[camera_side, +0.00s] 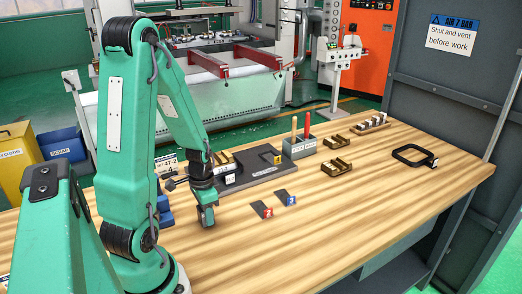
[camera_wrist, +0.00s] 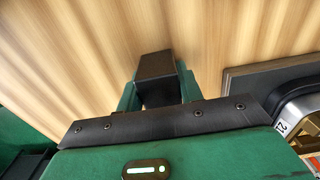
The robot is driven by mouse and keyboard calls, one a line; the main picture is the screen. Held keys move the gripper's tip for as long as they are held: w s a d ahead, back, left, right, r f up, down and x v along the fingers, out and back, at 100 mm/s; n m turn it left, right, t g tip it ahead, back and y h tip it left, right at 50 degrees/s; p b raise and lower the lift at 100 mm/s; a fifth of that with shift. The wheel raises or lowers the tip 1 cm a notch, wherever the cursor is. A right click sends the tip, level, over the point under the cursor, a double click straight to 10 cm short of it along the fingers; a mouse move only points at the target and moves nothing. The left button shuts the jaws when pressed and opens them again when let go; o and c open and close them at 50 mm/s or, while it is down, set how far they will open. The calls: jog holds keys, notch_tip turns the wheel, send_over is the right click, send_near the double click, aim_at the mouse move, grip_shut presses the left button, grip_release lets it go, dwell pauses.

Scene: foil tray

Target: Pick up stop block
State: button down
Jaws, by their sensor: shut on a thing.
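My gripper (camera_side: 207,214) is low over the wooden bench, left of the two numbered blocks. In the wrist view my gripper (camera_wrist: 160,92) is shut on a dark block (camera_wrist: 156,66), held between its two green fingers. Its number, if any, is hidden, and I cannot tell whether it touches the bench. Two similar dark wedge-shaped blocks lie on the bench in the side view: one with a red 2 label (camera_side: 262,209) and one with a blue 3 label (camera_side: 285,198).
A dark fixture plate (camera_side: 258,161) lies behind my gripper; its edge shows in the wrist view (camera_wrist: 265,76). A grey holder (camera_side: 299,150) with two handles, brass-coloured parts (camera_side: 337,168) and a black frame (camera_side: 408,155) stand farther right. The bench's front right is clear.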

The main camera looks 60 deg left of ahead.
jog(key=shift+w+r, duration=0.1)
jog(key=shift+r, duration=1.2)
jog(key=shift+d+r, duration=0.15)
jog(key=shift+r, duration=0.65)
jog(key=w+d+r, duration=0.2)
jog(key=d+r, duration=0.4)
jog(key=d, duration=0.5)
jog(key=shift+r, duration=0.3)
jog(key=shift+r, duration=0.15)
notch_tip(320, 180, up, 7)
dwell(0.4)
jog(key=shift+w, duration=0.15)
dwell(0.4)
